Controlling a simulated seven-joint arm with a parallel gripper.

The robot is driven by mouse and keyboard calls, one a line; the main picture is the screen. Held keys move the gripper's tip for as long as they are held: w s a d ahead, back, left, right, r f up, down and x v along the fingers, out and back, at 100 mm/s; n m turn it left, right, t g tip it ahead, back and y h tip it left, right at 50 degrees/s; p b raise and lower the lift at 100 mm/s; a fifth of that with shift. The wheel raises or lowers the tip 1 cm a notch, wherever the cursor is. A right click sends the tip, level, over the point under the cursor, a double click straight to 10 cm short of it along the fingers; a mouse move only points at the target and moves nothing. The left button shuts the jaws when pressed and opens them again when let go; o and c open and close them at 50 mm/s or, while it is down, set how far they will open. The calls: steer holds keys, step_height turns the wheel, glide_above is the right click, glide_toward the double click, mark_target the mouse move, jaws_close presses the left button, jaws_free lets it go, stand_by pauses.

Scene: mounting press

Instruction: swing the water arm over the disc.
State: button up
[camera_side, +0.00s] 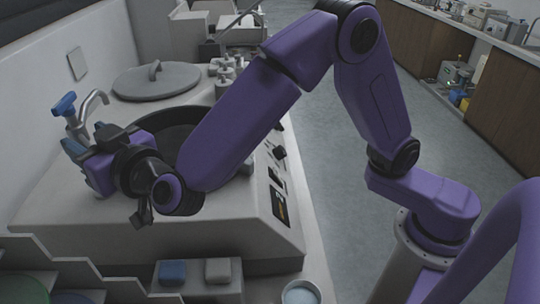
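The water arm (95,101) is a curved metal spout with a blue handle (65,104), at the left back of the grey machine. Its bend points toward the right. My gripper (88,139) is just below and in front of it, with its blue-tipped fingers apart and pointing up at its base. The lower stem lies near or between the fingertips; I cannot tell whether they touch it. A dark round bowl (172,122) is set in the machine to the right of the water arm. My forearm covers much of the bowl, and I cannot make out a separate disc surface.
A grey round lid with a handle (157,80) lies behind the bowl. Control knobs and a display (279,207) are on the front right. Blue (172,272) and grey (217,270) blocks stand in front, beside a stepped wall (60,262) and a cup (301,293).

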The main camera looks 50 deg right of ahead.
steer(key=shift+w+d+n+g+y, duration=0.15)
steer(key=shift+d+n+g+y, duration=0.3)
steer(key=shift+n+y, duration=0.7)
steer(key=shift+w+d+n+g+y, duration=0.1)
steer(key=shift+d+n+g+y, duration=0.15)
steer(key=shift+n+g+y, duration=0.8)
steer(key=shift+w+d+n+y, duration=0.15)
steer(key=shift+d+n+y, duration=0.35)
steer(key=shift+y, duration=1.2)
steer(key=v, duration=1.7)
step_height(320, 180, up, 5)
steer(key=s+f+n+g, duration=0.1)
steer(key=s+n+g, duration=0.6)
steer(key=s+g, duration=0.6)
steer(key=shift+s+a+g, duration=0.3)
steer(key=shift+s+a, duration=0.15)
steer(key=shift+s, duration=0.05)
steer(key=shift+f, duration=0.1)
